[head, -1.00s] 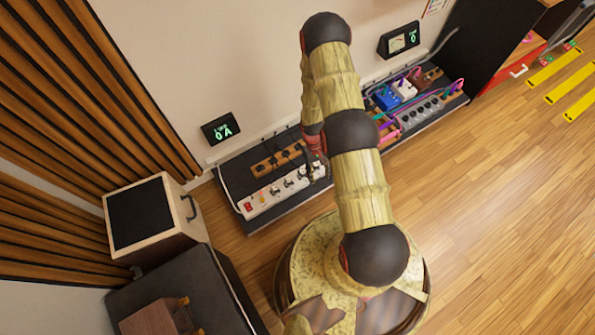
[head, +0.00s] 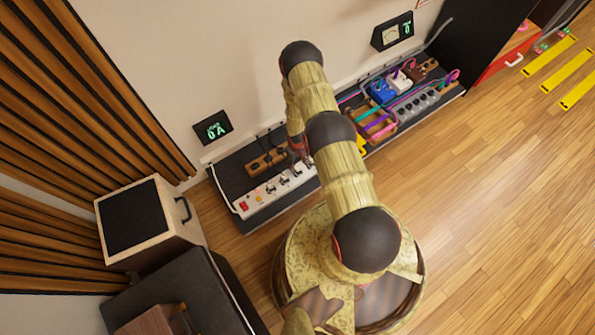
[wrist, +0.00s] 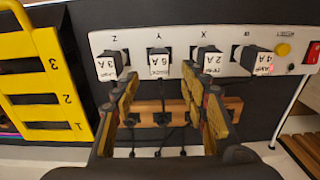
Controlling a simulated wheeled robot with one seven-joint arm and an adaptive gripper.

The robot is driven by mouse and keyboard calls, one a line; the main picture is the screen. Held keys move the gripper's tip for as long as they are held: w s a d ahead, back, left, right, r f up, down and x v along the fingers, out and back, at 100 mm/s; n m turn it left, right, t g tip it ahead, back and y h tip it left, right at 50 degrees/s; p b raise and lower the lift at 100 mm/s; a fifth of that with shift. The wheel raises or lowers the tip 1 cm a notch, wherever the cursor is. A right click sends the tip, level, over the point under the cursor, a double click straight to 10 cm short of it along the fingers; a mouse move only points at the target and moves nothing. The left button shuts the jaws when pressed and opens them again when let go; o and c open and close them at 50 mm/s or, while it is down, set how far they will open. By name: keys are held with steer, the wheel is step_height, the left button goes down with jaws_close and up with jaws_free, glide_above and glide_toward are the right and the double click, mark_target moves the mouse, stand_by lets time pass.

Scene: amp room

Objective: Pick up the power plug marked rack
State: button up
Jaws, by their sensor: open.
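A white power strip (wrist: 140,40) crosses the top of the wrist view, with sockets lettered Z, Y, X and W. Black plugs with white tags stand in it. The plug at Y (wrist: 158,61) is tagged 6 A, and its small word looks like rack but is hard to read. Its neighbours are the 3 A plug (wrist: 108,67) at Z and the 2 A plug (wrist: 211,64) at X. My gripper (wrist: 160,88) is open and empty, its fingers either side of the Y plug's line, apparently short of it. In the head view my gripper (head: 300,150) is over the strip, partly hidden by my arm.
A wooden cord bar (wrist: 178,107) with several cables runs between my fingers. A yellow numbered rack (wrist: 50,75) stands close on the left. A red switch (wrist: 313,53) is at the strip's right end. A display (head: 213,128) reads 0 A.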

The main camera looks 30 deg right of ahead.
mark_target(298, 168)
steer(key=shift+s+f+b, duration=0.15)
steer(key=shift+f+b, duration=0.5)
steer(key=shift+f, duration=0.2)
steer(key=shift+s+f+b, duration=0.15)
steer(key=shift+f+b, duration=0.5)
steer(key=shift+f, duration=0.2)
step_height(298, 168, down, 2)
steer(key=shift+f+b, duration=0.1)
steer(key=shift+b, duration=0.35)
steer(key=shift+c, duration=1.3)
jaws_close()
